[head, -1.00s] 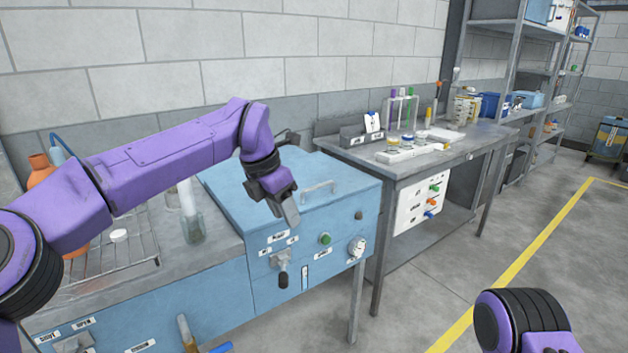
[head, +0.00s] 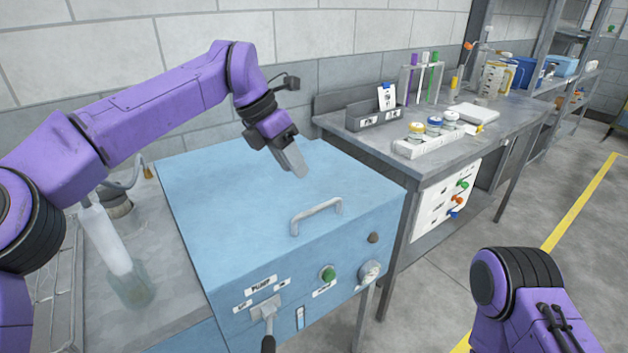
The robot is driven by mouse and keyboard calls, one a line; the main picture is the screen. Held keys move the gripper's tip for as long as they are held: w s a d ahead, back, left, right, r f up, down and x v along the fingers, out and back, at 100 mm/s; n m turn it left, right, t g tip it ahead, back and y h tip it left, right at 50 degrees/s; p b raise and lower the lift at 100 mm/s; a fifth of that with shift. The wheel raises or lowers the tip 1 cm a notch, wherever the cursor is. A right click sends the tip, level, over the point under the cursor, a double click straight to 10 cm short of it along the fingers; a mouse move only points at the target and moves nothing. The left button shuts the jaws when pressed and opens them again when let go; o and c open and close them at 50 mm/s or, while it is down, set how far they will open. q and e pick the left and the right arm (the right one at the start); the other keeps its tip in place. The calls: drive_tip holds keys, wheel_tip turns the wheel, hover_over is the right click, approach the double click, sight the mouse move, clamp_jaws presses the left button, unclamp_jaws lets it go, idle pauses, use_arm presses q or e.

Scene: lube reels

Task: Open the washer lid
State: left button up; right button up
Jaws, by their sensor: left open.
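The washer is a light blue metal box with a flat lid (head: 235,190) on top, and the lid lies shut. A grey bar handle (head: 316,215) stands near the lid's front edge. My left gripper (head: 293,162) is above the lid, behind the handle and a little to its left, pointing down and apart from the handle. It holds nothing that I can see. My right arm shows at the lower right, but its gripper is out of the picture.
The washer front carries a lever (head: 267,325), a green button (head: 328,273) and a round knob (head: 370,271). A grey workbench (head: 480,135) with jars and tubes stands to the right. Floor at the right is clear.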

use_arm(q)
approach(318, 207)
drive_tip(key=shift+s+d+f, duration=0.2)
drive_tip(key=shift+d+f, duration=0.15)
drive_tip(key=shift+f, duration=0.25)
drive_tip(key=shift+s+d+f, duration=0.15)
drive_tip(key=shift+d+f, duration=0.2)
drive_tip(key=shift+f, duration=0.25)
drive_tip(key=f, duration=0.1)
drive_tip(key=w+d+f, duration=0.1)
drive_tip(key=f, duration=0.1)
drive_tip(key=w+d+f, duration=0.1)
drive_tip(key=f, duration=0.1)
drive_tip(key=shift+s+r, duration=0.25)
drive_tip(key=shift+s, duration=0.15)
drive_tip(key=shift+w+a+f, duration=0.1)
clamp_jaws()
